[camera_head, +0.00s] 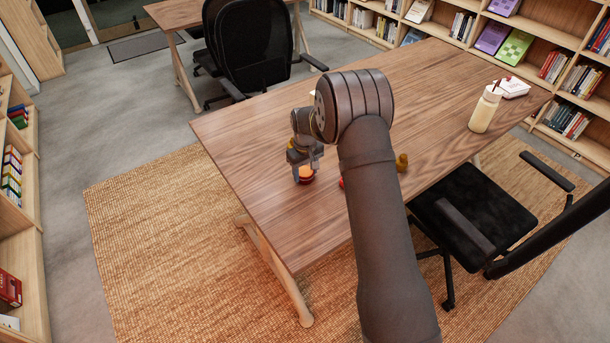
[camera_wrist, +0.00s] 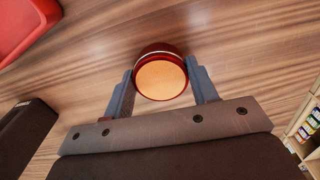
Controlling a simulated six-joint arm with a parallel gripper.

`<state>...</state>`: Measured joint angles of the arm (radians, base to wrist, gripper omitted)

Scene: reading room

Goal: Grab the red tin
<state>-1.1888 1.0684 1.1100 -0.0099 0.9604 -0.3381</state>
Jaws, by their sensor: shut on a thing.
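The red tin (camera_wrist: 160,78) is a small round tin with an orange-tan top and a dark red side. In the wrist view it sits between the two fingers of my gripper (camera_wrist: 162,88), which are shut on its sides. In the head view the tin (camera_head: 306,175) shows on the wooden table near its left part, below my gripper (camera_head: 305,168). I cannot tell whether it still touches the table.
The wooden table (camera_head: 440,90) has clear room behind my arm. A red object (camera_wrist: 22,28) lies at the wrist view's upper left. A yellow-brown object (camera_head: 402,162) stands right of my arm. Black chairs (camera_head: 465,215) flank the table.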

